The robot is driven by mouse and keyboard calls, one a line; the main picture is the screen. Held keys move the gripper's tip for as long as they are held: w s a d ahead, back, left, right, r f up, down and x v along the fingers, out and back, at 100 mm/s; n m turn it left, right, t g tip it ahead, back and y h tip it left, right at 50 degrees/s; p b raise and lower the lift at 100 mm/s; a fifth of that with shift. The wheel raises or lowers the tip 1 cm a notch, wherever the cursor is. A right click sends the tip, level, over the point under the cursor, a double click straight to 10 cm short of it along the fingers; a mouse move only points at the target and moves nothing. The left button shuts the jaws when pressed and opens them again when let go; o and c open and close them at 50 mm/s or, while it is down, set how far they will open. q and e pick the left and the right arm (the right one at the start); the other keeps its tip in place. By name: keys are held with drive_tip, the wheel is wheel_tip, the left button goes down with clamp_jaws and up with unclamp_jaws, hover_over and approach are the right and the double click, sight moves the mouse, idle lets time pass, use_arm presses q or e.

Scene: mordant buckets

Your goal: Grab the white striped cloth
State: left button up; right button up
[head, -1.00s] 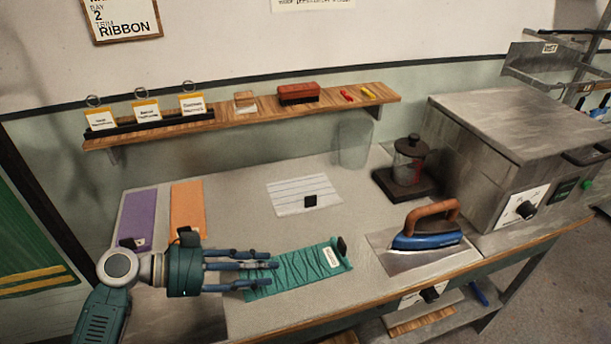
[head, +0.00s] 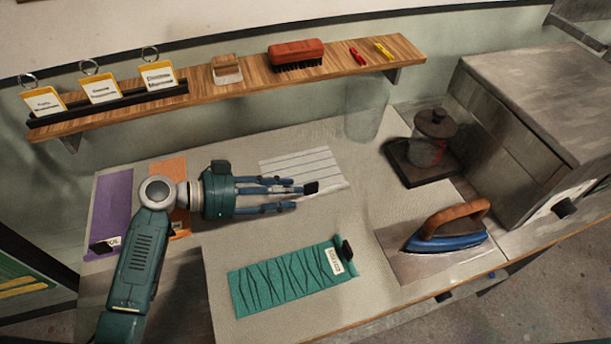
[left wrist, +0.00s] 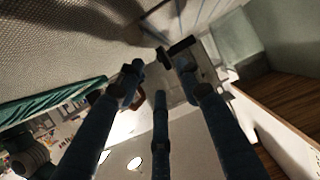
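The white striped cloth (head: 302,164) lies on the worktable behind my left gripper, with a black clip (head: 311,188) at its near edge. My left gripper (head: 295,197) reaches in from the left, over the cloth's near-left part, its fingertips just beside the clip. Its blue fingers are spread apart, with nothing clearly held. In the left wrist view the clip (left wrist: 180,46) shows right by the fingertips; whether they touch cannot be told. The fingers hide part of the cloth's near side. My right gripper is not in view.
A teal cloth (head: 285,283) lies in front; purple (head: 108,207) and orange (head: 168,168) cloths lie left. An iron (head: 447,230) on its plate, a lidded jar (head: 434,138) and a grey metal box (head: 535,100) stand right. A clear glass (head: 367,110) stands behind. A wooden shelf (head: 250,88) runs above.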

sight(306, 186)
use_arm(q)
drive_tip(key=p+x, duration=0.1)
drive_tip(key=x, duration=0.1)
drive_tip(key=p+x, duration=0.1)
drive_tip(key=x, duration=0.2)
drive_tip(key=shift+w+r+p, duration=0.25)
drive_tip(key=shift+w+p, duration=0.05)
drive_tip(key=shift+p, duration=0.1)
drive_tip(key=shift+d+f, duration=0.1)
drive_tip(key=shift+d, duration=0.1)
drive_tip(key=shift+f, duration=0.1)
drive_tip(key=shift+a, duration=0.1)
drive_tip(key=c, duration=0.6)
clamp_jaws()
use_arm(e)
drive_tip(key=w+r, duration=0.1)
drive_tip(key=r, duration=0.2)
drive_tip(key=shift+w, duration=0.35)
